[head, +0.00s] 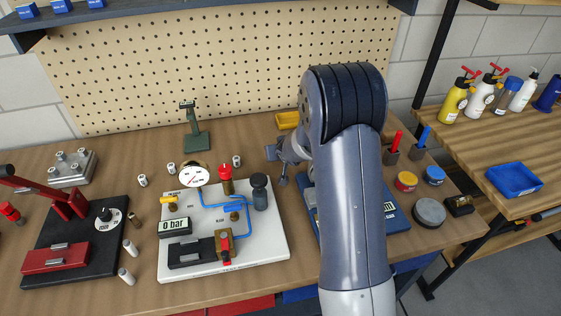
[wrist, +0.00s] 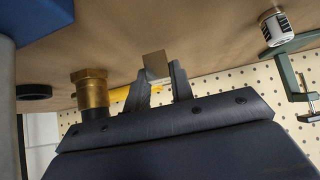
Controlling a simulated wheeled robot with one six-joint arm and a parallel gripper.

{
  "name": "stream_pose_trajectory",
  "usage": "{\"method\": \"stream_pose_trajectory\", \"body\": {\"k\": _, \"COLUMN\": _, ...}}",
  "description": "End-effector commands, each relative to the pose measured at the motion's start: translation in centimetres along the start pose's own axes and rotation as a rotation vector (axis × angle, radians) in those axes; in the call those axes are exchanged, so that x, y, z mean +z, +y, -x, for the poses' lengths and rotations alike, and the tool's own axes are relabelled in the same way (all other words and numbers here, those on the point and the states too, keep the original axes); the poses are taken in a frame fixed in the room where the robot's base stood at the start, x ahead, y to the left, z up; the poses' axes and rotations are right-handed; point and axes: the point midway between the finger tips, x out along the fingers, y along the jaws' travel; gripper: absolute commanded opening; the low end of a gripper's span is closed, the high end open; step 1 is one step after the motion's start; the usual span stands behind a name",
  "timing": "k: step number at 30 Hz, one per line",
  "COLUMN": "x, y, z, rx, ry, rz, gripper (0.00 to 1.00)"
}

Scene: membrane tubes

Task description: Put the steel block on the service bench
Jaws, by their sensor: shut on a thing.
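My gripper (wrist: 160,82) is shut on a small plain greyish block, the steel block (wrist: 156,64), which sits between the two dark fingertips in the wrist view. In the head view my gripper (head: 279,164) is over the back middle of the wooden workbench (head: 120,162), just left of my arm. I cannot clearly tell the block from the fingers there, nor whether it touches the bench. A second wooden bench (head: 485,150) stands at the right. The frames do not show which is the service bench.
A white test board (head: 270,265) with a gauge and tubing lies left of my arm. A blue board (head: 397,222) is partly hidden behind my arm. A green stand (head: 196,140) is at the back. A blue tray (head: 514,180) and several bottles occupy the right bench.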

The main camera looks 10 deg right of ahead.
Motion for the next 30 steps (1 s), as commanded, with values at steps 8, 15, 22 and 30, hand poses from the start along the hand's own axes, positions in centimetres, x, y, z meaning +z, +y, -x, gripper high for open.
{"method": "stream_pose_trajectory", "body": {"k": 8, "x": 1.27, "y": 0.0, "z": -1.31, "rx": 0.0, "ry": 0.001, "rz": 0.001, "gripper": 0.0}}
{"method": "stream_pose_trajectory", "body": {"k": 15, "x": 1.4, "y": 0.0, "z": -1.43, "rx": 0.0, "ry": 0.001, "rz": 0.0, "gripper": 0.0}}
{"method": "stream_pose_trajectory", "body": {"k": 22, "x": 1.47, "y": 0.0, "z": -1.46, "rx": 0.0, "ry": 0.0, "rz": 0.001, "gripper": 0.36}}
{"method": "stream_pose_trajectory", "body": {"k": 30, "x": 1.47, "y": 0.0, "z": -1.46, "rx": 0.0, "ry": 0.0, "rz": 0.001, "gripper": 0.44}}
